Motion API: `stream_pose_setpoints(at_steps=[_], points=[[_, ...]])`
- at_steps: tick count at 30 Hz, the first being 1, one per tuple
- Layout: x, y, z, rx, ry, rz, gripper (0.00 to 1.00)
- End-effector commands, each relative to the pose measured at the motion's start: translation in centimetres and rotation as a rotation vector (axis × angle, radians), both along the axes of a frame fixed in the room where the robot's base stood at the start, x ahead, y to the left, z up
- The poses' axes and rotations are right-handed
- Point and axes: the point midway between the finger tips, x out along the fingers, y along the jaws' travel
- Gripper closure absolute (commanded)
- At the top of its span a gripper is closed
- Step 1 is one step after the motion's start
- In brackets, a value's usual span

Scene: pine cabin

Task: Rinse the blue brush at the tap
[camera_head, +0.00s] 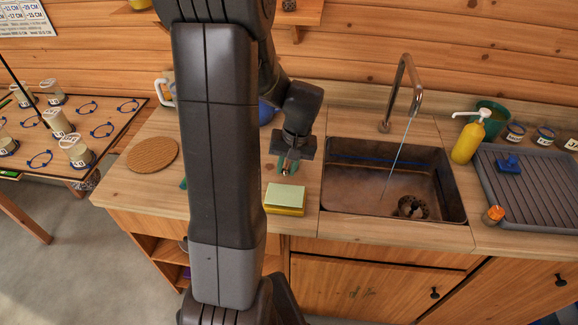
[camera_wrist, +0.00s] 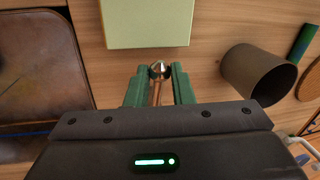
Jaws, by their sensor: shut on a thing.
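My gripper (camera_head: 288,170) is above the counter left of the sink, behind a yellow block with a pale green top (camera_head: 285,198). In the wrist view its green fingers (camera_wrist: 160,78) are shut on a slender copper-brown stem with a silvery tip (camera_wrist: 160,68). No blue shows on this stem, and I cannot tell whether it is the brush. The tap (camera_head: 412,98) stands behind the sink (camera_head: 345,208), and a thin stream of water falls from it into the basin. A small blue object (camera_head: 508,164), its kind unclear, lies on the grey draining board (camera_head: 530,205).
A yellow pump bottle (camera_head: 467,142), a green pot (camera_head: 492,113) and several small jars stand right of the sink. A dark cup (camera_wrist: 258,74) is beside my gripper. A cork disc (camera_head: 152,155) lies at left.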

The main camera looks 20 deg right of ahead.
Motion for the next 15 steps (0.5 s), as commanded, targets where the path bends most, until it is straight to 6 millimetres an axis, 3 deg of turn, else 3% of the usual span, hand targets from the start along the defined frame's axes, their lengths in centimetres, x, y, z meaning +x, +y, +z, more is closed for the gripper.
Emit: stream_pose_setpoints(at_steps=[15], points=[[2.1, 2.1, 0.1, -0.002, -0.003, -0.343, 1.0]])
